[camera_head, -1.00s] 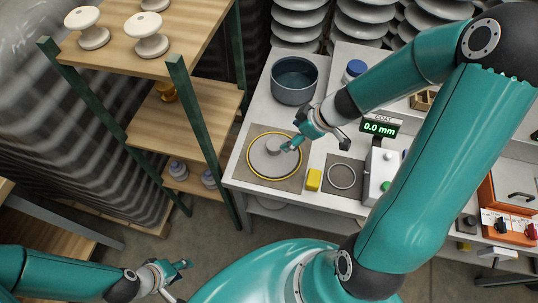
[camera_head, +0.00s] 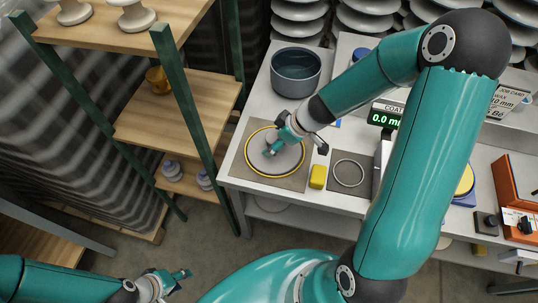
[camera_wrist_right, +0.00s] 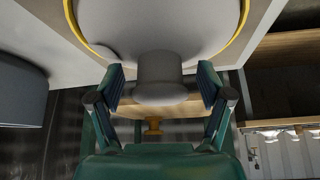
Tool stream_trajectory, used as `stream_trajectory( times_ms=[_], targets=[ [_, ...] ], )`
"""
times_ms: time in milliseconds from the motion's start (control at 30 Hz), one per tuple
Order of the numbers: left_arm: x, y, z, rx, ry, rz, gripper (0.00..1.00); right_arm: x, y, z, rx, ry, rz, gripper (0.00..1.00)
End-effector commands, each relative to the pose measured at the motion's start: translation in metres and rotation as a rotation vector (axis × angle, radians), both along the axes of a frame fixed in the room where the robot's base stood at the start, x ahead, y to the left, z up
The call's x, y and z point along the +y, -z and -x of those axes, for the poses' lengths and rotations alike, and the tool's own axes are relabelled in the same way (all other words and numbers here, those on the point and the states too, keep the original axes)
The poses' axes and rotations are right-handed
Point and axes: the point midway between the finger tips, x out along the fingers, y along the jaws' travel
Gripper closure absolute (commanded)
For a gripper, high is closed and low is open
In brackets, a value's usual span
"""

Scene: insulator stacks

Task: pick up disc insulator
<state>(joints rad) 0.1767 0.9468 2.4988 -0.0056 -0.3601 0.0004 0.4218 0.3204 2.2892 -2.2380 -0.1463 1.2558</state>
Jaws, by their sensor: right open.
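The disc insulator (camera_head: 287,163) is a grey disc with a raised centre knob. It lies inside a yellow ring on a brown mat (camera_head: 240,165) on the white bench. My right gripper (camera_head: 283,147) is open over the disc, partly hiding it. In the right wrist view the pale disc (camera_wrist_right: 160,25) fills the top, and its knob (camera_wrist_right: 160,75) shows between the two spread fingers (camera_wrist_right: 160,88), with gaps at both sides. My left gripper (camera_head: 178,279) is low at the left, away from the bench and empty; its finger opening is unclear.
A dark blue pot (camera_head: 296,72) stands behind the disc. A yellow block (camera_head: 318,177) and a ring on a dark mat (camera_head: 349,173) lie to its right. A wooden shelf rack (camera_head: 135,130) with green posts stands left. The coat display (camera_head: 384,118) is beyond my right arm.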

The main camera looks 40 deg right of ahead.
Motion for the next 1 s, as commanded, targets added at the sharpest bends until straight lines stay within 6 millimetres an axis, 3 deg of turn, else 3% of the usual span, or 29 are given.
stream_trajectory(
  times_ms=[300, 767, 1000],
  targets=[
    [0.0000, 0.0033, -0.0001, 0.000, 0.000, 0.000, 0.60, 0.0014, 0.0036, -0.0025, 0.000, 0.001, 0.000, 0.22],
    [0.0000, 0.0035, -0.0001, 0.000, 0.000, 0.000, 0.60, 0.0016, 0.0042, -0.0021, 0.000, 0.000, -0.001, 0.98],
    [0.0000, 0.0033, -0.0001, 0.000, 0.000, 0.000, 0.60, 0.0015, 0.0032, -0.0029, -0.001, -0.001, 0.000, 1.00]
  ],
)
